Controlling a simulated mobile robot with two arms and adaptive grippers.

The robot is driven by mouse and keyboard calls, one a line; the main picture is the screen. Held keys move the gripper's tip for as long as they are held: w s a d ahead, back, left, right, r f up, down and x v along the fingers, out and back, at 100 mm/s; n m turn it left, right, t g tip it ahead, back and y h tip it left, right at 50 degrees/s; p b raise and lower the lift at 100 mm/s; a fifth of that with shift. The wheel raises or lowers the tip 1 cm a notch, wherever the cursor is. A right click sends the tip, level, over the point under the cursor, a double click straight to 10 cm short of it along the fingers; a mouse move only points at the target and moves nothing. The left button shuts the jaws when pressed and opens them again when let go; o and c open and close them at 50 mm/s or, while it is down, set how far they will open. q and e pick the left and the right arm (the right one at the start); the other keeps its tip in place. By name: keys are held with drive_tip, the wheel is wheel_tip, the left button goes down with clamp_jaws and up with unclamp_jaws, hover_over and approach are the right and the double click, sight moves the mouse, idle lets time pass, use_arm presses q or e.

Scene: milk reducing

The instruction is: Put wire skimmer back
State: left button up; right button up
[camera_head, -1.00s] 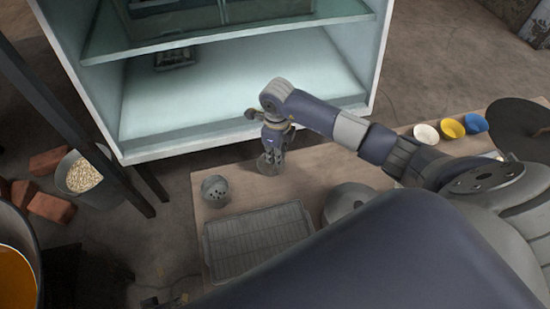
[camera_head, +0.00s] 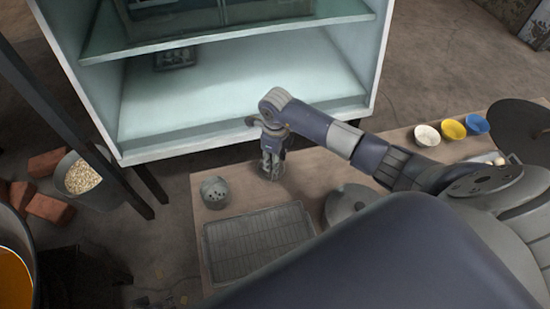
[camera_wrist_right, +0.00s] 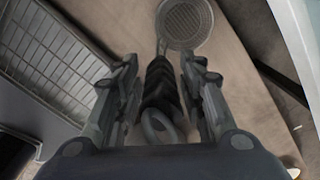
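The wire skimmer shows in the right wrist view, with a round mesh head (camera_wrist_right: 186,22) and a thick dark handle (camera_wrist_right: 160,88) ending in a ring near my palm. In the head view, my right gripper (camera_head: 271,165) points down over the back of the table. My left gripper is not in view.
A wire rack tray (camera_head: 250,240) and a grey lid (camera_head: 348,203) lie nearer. Small bowls (camera_head: 452,129) stand at the right. A glass-shelved cabinet (camera_head: 240,90) rises behind.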

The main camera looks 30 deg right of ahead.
drive_tip(key=shift+r, duration=0.1)
use_arm(q)
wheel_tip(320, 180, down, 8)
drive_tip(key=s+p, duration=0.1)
drive_tip(key=p, duration=0.1)
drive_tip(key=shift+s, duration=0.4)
use_arm(e)
wheel_tip(320, 180, up, 12)
drive_tip(key=shift+s+r, duration=0.1)
drive_tip(key=shift+s, duration=0.05)
